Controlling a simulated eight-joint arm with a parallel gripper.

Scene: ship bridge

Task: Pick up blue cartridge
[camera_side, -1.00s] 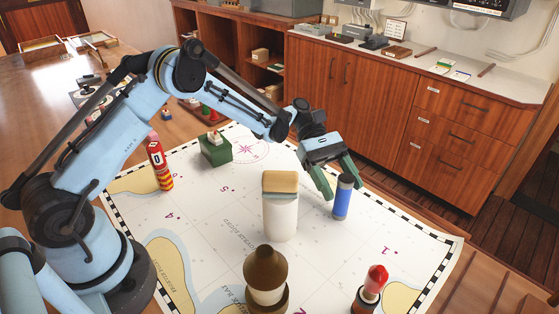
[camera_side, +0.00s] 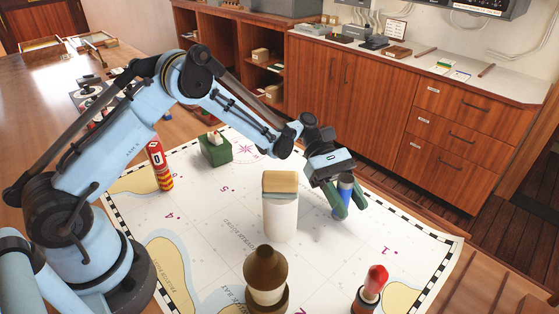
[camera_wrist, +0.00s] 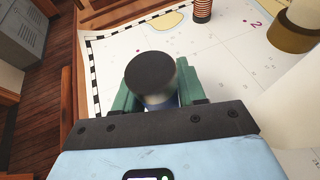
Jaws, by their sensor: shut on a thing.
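The blue cartridge (camera_side: 344,187) stands upright on the chart near its right edge, with a dark grey top. My gripper (camera_side: 349,211) has its green fingers on both sides of the cartridge and is shut on it. In the wrist view the cartridge's dark round cap (camera_wrist: 151,76) sits between the green fingers, which show at its left and right. My gripper also shows there (camera_wrist: 160,98). The fingers hide most of the cartridge's lower body in the side view, and I cannot tell whether its base touches the chart.
A white cylinder with a tan top (camera_side: 281,214) stands close to the left of my gripper. A brown-topped bottle (camera_side: 266,272) and a red-topped item (camera_side: 371,287) stand nearer the front. A red extinguisher-like cylinder (camera_side: 159,166) and a green box (camera_side: 215,150) stand farther left.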

